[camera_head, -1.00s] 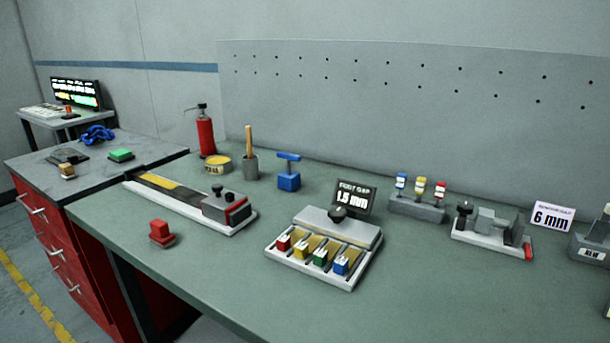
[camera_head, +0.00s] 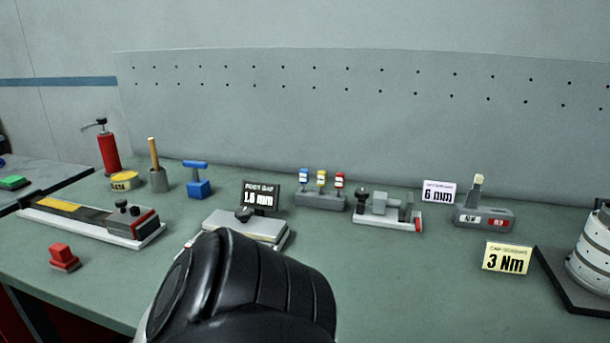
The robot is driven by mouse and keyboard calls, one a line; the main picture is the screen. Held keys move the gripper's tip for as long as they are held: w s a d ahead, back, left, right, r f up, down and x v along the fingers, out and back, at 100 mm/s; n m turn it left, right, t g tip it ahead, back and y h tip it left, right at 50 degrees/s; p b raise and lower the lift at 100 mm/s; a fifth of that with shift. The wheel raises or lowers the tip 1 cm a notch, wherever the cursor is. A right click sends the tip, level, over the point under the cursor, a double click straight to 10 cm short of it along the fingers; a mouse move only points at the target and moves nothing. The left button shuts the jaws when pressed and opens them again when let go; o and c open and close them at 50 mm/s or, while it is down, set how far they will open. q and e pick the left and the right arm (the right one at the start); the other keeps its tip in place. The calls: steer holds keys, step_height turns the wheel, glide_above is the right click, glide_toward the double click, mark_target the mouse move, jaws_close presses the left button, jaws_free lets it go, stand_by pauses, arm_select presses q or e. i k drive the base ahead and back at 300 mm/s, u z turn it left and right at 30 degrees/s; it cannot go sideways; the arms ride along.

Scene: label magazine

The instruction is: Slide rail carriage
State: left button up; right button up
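A long rail unit with a pale base (camera_head: 88,229) and a yellow strip (camera_head: 58,204) lies at the left of the bench. A second fixture, with a short pale bed and a grey block (camera_head: 388,206), stands right of centre. A large black rounded part of my arm fills the lower middle, apart from the rail unit in the picture. No gripper fingers show in this view.
A red block (camera_head: 64,257) stands in front of the rail. Behind are a red bottle (camera_head: 109,153), a yellow tin (camera_head: 124,181) and a blue T-handled tool (camera_head: 198,183).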

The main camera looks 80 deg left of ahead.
mark_target(120, 223)
steer(key=z, duration=0.3)
steer(key=k, duration=2.6)
steer(key=u, duration=0.5)
